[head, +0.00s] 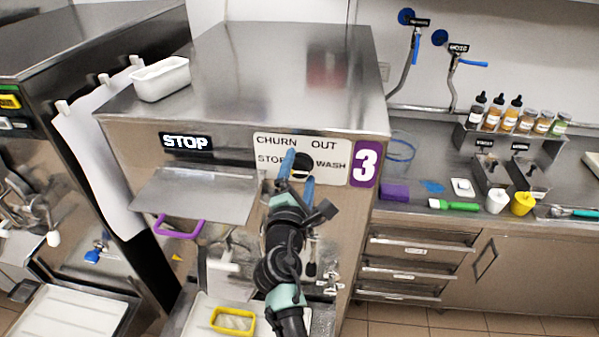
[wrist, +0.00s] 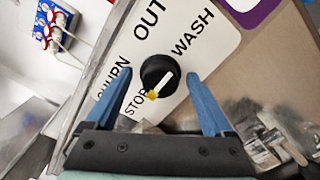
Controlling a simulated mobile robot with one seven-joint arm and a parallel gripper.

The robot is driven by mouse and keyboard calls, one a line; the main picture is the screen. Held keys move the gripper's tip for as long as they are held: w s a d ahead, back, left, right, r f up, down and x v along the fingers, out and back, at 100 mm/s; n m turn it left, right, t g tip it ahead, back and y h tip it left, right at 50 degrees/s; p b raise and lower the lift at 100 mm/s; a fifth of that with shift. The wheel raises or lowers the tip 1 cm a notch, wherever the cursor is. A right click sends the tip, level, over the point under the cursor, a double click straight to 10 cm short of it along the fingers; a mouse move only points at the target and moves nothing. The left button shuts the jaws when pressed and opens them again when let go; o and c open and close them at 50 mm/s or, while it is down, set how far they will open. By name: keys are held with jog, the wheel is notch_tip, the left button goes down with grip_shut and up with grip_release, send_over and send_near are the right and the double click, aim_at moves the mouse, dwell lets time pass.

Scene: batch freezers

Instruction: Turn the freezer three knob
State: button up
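Freezer three is the steel machine with the purple "3" label (head: 365,163). Its white dial plate (head: 272,143) reads CHURN, OUT, STOP and WASH. The round black knob (wrist: 160,72) shows in the wrist view, and its white pointer with a yellow end points toward STOP. In the head view the knob (head: 300,160) is partly hidden by my gripper. My gripper (head: 298,170) is open in front of the dial plate. In the wrist view its blue fingers (wrist: 152,75) stand on either side of the knob, with a visible gap on both sides.
A steel flap (head: 195,193) with a purple handle (head: 180,228) juts out left of my arm. A yellow-rimmed container (head: 233,321) stands below. A white tub (head: 161,79) sits on top of the machine. A counter with bottles (head: 493,112) and drawers is at the right.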

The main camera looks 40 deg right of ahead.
jog(key=shift+a, duration=0.1)
jog(key=b+v, duration=0.3)
jog(key=v, duration=1)
dwell(0.4)
